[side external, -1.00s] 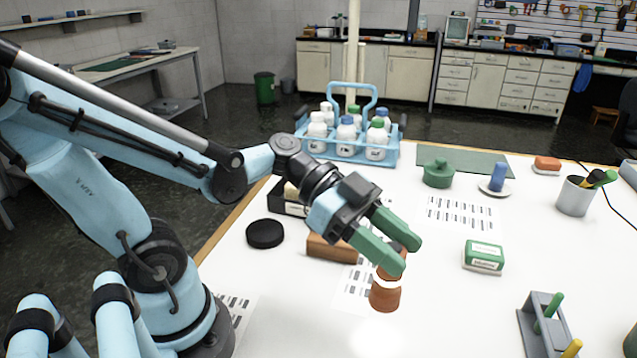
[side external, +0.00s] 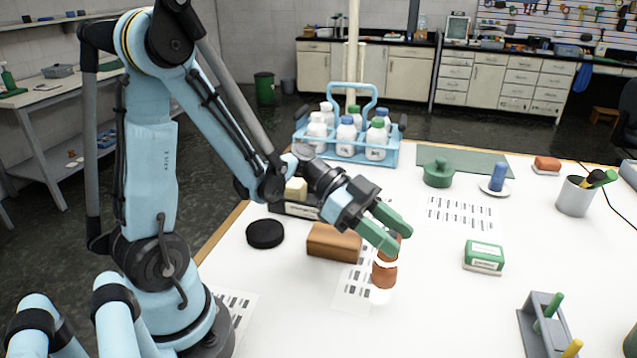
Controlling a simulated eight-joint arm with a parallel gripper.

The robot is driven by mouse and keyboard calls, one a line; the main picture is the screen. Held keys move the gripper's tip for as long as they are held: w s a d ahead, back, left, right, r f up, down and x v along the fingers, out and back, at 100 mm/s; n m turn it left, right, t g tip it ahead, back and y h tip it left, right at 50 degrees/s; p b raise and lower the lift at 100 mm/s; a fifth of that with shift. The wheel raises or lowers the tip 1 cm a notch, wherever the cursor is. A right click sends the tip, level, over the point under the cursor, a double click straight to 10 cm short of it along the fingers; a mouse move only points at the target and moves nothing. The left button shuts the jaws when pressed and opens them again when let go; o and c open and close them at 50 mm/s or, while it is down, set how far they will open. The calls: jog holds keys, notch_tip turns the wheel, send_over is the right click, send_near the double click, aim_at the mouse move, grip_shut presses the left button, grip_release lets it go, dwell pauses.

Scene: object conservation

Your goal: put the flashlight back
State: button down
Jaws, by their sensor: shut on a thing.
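My gripper (side external: 396,235) is shut on an upright orange-brown cylinder with a white band (side external: 384,274), which is likely the flashlight. The green fingers hold it near its top and hide part of it. A pale white area shows just below its brown part; I cannot tell whether this is part of it or the tabletop. I also cannot tell whether it touches the table. It is just right of a printed sheet and a brown block (side external: 333,242).
A black disc (side external: 265,234) lies left of the block. A blue bottle carrier (side external: 393,155) stands behind. A green-and-white box (side external: 484,256), a grey rack (side external: 540,325) and a grey pen cup (side external: 575,198) are to the right. The table between the cylinder and the box is clear.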

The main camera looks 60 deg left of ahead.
aim_at(387, 260)
jog(key=shift+w+a+f, duration=0.15)
jog(key=shift+f, duration=0.1)
jog(key=shift+f, duration=1.9)
jog(key=c, duration=0.6)
grip_release()
jog(key=shift+a, duration=0.15)
